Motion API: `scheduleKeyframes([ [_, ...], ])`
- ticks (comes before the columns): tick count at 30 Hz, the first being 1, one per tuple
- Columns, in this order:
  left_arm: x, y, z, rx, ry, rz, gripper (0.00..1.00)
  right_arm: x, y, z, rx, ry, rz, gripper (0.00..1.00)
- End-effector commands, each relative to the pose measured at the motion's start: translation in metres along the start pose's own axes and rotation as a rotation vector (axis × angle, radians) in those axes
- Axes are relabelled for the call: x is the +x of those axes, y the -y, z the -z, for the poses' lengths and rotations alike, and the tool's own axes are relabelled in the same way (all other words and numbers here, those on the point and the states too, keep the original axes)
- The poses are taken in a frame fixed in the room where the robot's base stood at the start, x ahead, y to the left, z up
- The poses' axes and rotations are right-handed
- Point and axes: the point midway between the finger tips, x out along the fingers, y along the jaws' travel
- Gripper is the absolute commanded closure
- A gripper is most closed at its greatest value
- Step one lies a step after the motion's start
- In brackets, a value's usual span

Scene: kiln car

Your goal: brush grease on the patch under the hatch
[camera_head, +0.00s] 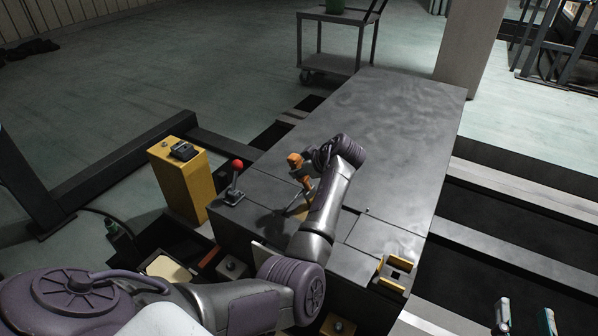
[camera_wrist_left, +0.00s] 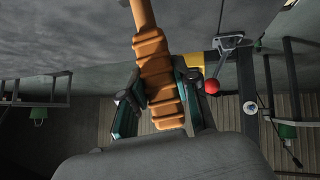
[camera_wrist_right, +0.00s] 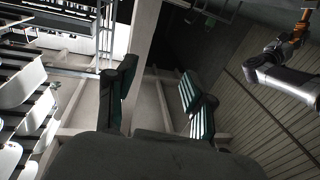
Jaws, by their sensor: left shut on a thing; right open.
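My left gripper (camera_wrist_left: 158,100) is shut on the orange ribbed handle of a brush (camera_wrist_left: 155,65). Its tan shaft runs out of the top of the left wrist view, so the bristles are out of sight there. In the head view the orange handle (camera_head: 295,160) shows beside my left wrist, above the grey deck (camera_head: 385,115). My forearm hides part of the deck below it. A rectangular seamed panel (camera_head: 385,238), perhaps the hatch, lies right of my forearm. I cannot make out the patch clearly. My right gripper (camera_head: 525,315) is open and empty, away from the deck at the lower right.
A red-knobbed lever (camera_head: 237,165) stands at the deck's left edge, near a yellow box (camera_head: 180,180). A yellow-sided bracket (camera_head: 397,272) sits at the near right. A cart (camera_head: 335,40) and a pillar (camera_head: 472,40) stand behind. Dark gaps and rails lie right of the deck.

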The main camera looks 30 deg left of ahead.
Motion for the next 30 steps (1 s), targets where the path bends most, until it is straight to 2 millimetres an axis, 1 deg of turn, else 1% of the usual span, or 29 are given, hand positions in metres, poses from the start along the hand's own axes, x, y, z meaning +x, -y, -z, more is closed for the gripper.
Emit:
scheduleKeyframes([
  [6,0.000,-0.002,0.000,-0.001,0.000,-0.001,1.00,0.001,0.001,0.007,0.001,-0.040,0.002,0.47],
  [16,-0.001,-0.001,0.000,0.000,0.000,-0.001,1.00,0.001,0.001,0.004,0.001,-0.019,0.001,0.47],
  [30,-0.002,0.008,0.002,0.001,0.000,0.000,1.00,-0.010,-0.006,-0.037,-0.004,0.229,-0.014,0.47],
])
